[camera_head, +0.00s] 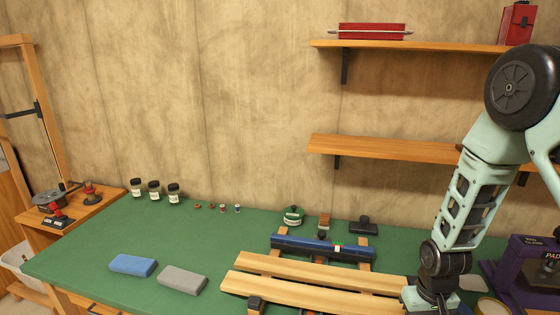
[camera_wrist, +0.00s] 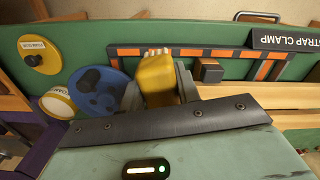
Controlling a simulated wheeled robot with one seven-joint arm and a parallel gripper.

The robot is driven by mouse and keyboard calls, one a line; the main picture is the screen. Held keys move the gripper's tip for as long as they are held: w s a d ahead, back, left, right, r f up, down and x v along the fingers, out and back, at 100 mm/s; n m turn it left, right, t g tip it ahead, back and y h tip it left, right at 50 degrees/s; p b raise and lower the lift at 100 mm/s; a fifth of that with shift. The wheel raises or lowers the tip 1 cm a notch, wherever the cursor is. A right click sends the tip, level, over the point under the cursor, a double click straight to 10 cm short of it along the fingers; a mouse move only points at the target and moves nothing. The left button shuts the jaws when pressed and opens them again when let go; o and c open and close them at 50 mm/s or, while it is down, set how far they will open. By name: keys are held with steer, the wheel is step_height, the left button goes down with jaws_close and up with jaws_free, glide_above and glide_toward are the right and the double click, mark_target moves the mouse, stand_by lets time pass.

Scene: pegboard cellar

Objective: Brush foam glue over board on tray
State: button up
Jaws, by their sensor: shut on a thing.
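My gripper (camera_wrist: 158,88) is shut on a yellow block-shaped thing (camera_wrist: 157,72) with pale tips at its far end. It looks like a brush, but the picture is too small to be sure. In the head view my gripper is low at the right, over the right end of two long pale wooden boards (camera_head: 300,292), and what it holds is hidden. In the wrist view a round pot with a yellow rim (camera_wrist: 58,104) and a label stands left of the gripper. A blue round piece with dark patches (camera_wrist: 100,90) lies beside it. I cannot pick out a tray.
A strap clamp sign (camera_wrist: 285,39) is at the right in the wrist view. In the head view a blue bar (camera_head: 300,247) lies behind the boards. A blue block (camera_head: 133,265), a grey block (camera_head: 182,280) and jars (camera_head: 154,190) are left. The green table's middle-left is clear.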

step_height(320, 180, down, 5)
steer(key=b, duration=0.3)
steer(key=shift+f+b, duration=0.15)
steer(key=shift+b, duration=0.2)
steer(key=shift+r, duration=0.2)
